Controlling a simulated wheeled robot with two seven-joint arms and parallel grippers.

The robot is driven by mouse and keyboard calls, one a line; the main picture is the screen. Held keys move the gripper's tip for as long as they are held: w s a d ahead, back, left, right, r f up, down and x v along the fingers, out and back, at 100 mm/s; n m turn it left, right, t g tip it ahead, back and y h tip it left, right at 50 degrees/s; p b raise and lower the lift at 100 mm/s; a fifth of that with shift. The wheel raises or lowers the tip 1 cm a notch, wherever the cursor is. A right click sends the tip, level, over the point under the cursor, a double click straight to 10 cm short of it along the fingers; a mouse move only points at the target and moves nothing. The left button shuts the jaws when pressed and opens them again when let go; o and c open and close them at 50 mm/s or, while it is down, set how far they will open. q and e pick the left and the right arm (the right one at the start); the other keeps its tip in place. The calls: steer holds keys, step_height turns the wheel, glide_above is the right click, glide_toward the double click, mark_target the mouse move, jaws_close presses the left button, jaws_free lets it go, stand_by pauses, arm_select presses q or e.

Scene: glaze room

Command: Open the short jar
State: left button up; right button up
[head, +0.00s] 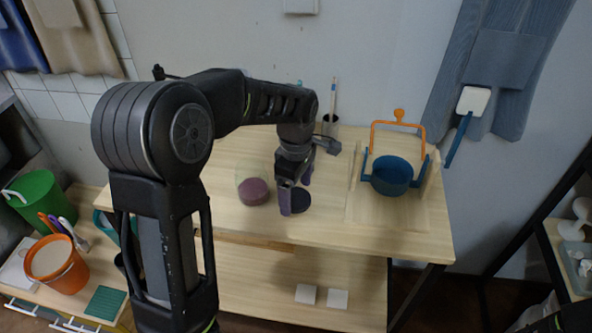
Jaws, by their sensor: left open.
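My left gripper (295,198) reaches down over the wooden table with its fingers apart. A low, dark round thing (300,203), perhaps the short jar or its lid, sits at the fingertips, partly hidden by them. I cannot tell whether the fingers touch it. Just left of it stands a clear, pale container with a mauve round part (253,192) at its front; I cannot tell whether that part is a lid. My right gripper is not in view.
A dark cup (331,126) holding a brush is at the back. The table's front right (400,240) is clear. Orange (58,264) and green (38,197) buckets are at left.

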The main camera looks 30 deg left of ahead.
mark_target(296, 198)
arm_select(q)
step_height(296, 198, up, 11)
stand_by(0.3)
steer(key=shift+r, duration=0.1)
stand_by(0.6)
